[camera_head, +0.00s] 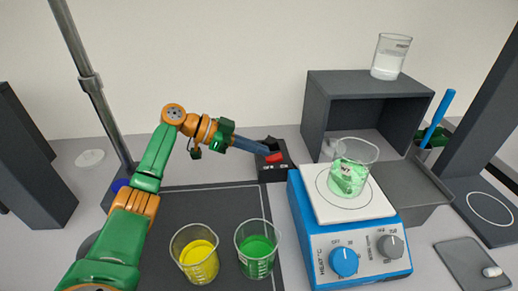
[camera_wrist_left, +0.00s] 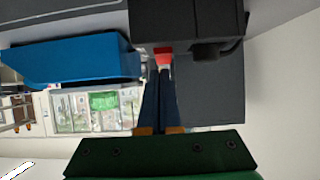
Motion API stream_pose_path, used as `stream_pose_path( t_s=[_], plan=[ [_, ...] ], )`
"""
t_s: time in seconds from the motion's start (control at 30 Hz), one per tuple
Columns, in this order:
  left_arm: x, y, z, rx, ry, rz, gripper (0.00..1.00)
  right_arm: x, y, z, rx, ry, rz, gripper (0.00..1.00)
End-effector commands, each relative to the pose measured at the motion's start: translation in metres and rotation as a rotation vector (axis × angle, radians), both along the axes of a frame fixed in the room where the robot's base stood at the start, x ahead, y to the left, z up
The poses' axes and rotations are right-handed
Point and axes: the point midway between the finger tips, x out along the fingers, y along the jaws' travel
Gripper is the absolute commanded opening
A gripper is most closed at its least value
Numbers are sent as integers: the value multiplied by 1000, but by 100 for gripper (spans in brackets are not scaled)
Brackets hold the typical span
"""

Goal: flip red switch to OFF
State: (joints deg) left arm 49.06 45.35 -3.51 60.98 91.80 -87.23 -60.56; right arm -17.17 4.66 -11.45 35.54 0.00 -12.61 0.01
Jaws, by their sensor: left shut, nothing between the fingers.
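The red switch (camera_head: 275,157) sits on top of a small black box (camera_head: 274,173) behind the left corner of the blue hotplate. In the left wrist view the red switch (camera_wrist_left: 163,56) shows on the dark box (camera_wrist_left: 185,28). My left gripper (camera_head: 266,151) is shut and empty, its fingertips right at the switch. In the left wrist view the closed fingertips (camera_wrist_left: 163,72) are at the switch's edge; whether they touch it I cannot tell. The fingers partly cover the switch in the head view. My right gripper is not in view.
The blue hotplate (camera_head: 310,233) carries a beaker of green content (camera_head: 350,172). Beakers of yellow (camera_head: 199,260) and green (camera_head: 257,255) liquid stand on the dark mat (camera_head: 190,215). A grey shelf (camera_head: 372,85) holds a clear beaker (camera_head: 390,58). A stand pole (camera_head: 92,85) rises at left.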

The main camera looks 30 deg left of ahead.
Motion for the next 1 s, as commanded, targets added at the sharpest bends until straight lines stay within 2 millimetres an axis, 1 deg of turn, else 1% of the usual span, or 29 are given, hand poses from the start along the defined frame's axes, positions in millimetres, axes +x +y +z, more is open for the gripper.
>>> stream_pose_path(
  t_s=[0.03, 0.33, 0.47, 0.6, 0.7, 0.8, 1.0],
  plan=[
    [0, 0, 3, 0, 0, 0, 0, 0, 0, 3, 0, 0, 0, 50],
    [-1, 1, 2, 0, 0, 0, 0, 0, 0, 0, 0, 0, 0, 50],
    [-10, 14, 8, 1, -1, 1, 0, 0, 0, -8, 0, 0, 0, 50],
    [-24, 33, 21, 1, -1, 4, 0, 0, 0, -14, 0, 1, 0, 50],
    [-32, 43, 29, 1, -1, 2, 0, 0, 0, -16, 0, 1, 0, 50],
    [-36, 48, 33, 1, -1, 0, 0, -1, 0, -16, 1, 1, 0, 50],
    [-38, 50, 35, 0, 0, -1, 0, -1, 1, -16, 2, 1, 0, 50]
  ],
)
